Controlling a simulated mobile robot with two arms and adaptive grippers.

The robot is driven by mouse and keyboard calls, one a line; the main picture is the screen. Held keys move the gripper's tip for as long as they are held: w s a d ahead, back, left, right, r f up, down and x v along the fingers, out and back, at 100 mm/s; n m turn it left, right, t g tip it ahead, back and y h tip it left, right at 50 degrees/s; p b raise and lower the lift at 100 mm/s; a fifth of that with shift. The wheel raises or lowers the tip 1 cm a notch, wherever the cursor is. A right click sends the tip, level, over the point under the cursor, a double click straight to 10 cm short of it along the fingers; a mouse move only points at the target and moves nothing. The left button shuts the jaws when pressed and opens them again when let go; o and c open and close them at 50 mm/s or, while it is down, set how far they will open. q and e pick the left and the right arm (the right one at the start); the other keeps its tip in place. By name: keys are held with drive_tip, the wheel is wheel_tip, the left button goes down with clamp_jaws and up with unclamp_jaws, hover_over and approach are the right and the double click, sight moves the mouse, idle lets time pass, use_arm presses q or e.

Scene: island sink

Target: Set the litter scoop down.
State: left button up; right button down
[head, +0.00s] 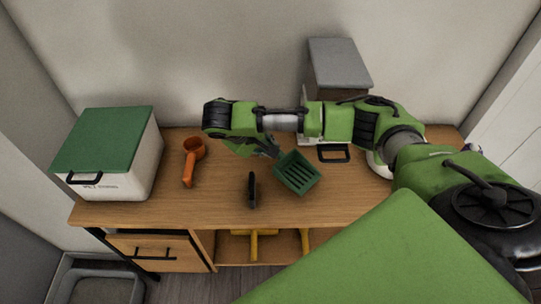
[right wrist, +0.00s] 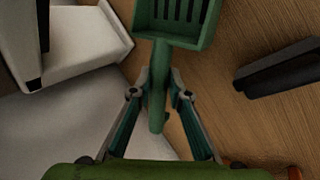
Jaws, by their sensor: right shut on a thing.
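The green litter scoop (head: 297,172) has a slotted head that hangs over the wooden table near its middle. My right gripper (head: 271,150) is shut on its handle. In the right wrist view the scoop's handle (right wrist: 158,95) runs between the two fingers (right wrist: 160,88), with the slotted head (right wrist: 178,22) beyond them. The scoop seems to be above the tabletop (head: 225,210); the gap is hard to judge. My left gripper is not in view.
A white bin with a green lid (head: 105,137) stands at the left, beside an orange scoop (head: 188,170). A grey-lidded container (head: 338,65) is at the back. The front right tabletop looks clear.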

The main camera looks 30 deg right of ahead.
drive_tip(key=shift+w+d+f, duration=0.1)
drive_tip(key=shift+d+f, duration=0.1)
drive_tip(key=shift+f, duration=0.8)
drive_tip(key=shift+w+d+f, duration=0.1)
drive_tip(key=shift+d+f, duration=0.05)
drive_tip(key=shift+f, duration=0.85)
drive_tip(key=c, duration=1.9)
unclamp_jaws()
drive_tip(key=shift+f, duration=0.1)
